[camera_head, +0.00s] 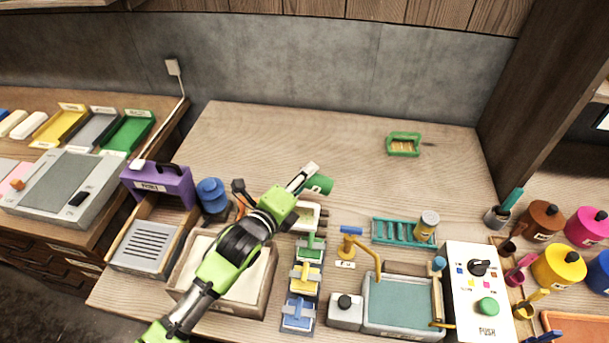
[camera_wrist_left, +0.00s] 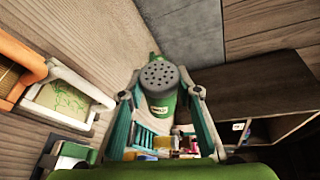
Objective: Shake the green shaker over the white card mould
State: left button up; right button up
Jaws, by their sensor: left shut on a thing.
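My left gripper (camera_head: 311,179) is shut on the green shaker (camera_head: 320,185) and holds it above the table. In the left wrist view, the fingers of the left gripper (camera_wrist_left: 166,93) close on both sides of the green shaker (camera_wrist_left: 163,104), whose grey perforated top (camera_wrist_left: 159,76) shows. The white card mould (camera_head: 318,219) is just below and beside the gripper, partly hidden by it. In the left wrist view, the white card mould (camera_wrist_left: 97,103) is left of the shaker, with green marks on its pale inside. My right gripper is not in view.
A green frame (camera_head: 403,144) lies at the back right. A teal rack (camera_head: 385,231) with a jar (camera_head: 427,224) stands to the right. Several small stands (camera_head: 300,280) line the front. A purple box (camera_head: 160,185) is left. The table's back middle is clear.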

pick_arm(q)
jog(key=m+y+p, duration=0.1)
jog(key=p, duration=0.1)
jog(key=r+m+p, duration=0.1)
jog(key=p, duration=0.1)
jog(key=m+y+p, duration=0.1)
jog(key=m+p, duration=0.1)
jog(key=p, duration=0.1)
jog(key=shift+r+g+y, duration=0.3)
jog(key=shift+m+p, duration=0.3)
jog(key=shift+p, duration=0.15)
jog(key=shift+f, duration=0.2)
jog(key=r+m+y+p, duration=0.1)
jog(key=m+y+p, duration=0.1)
jog(key=m+p, duration=0.1)
jog(key=shift+r+p, duration=0.2)
jog(key=shift+p, duration=0.5)
jog(key=shift+d+f+m+y, duration=0.1)
jog(key=shift+f+m+y, duration=0.05)
jog(key=shift+m+y, duration=0.75)
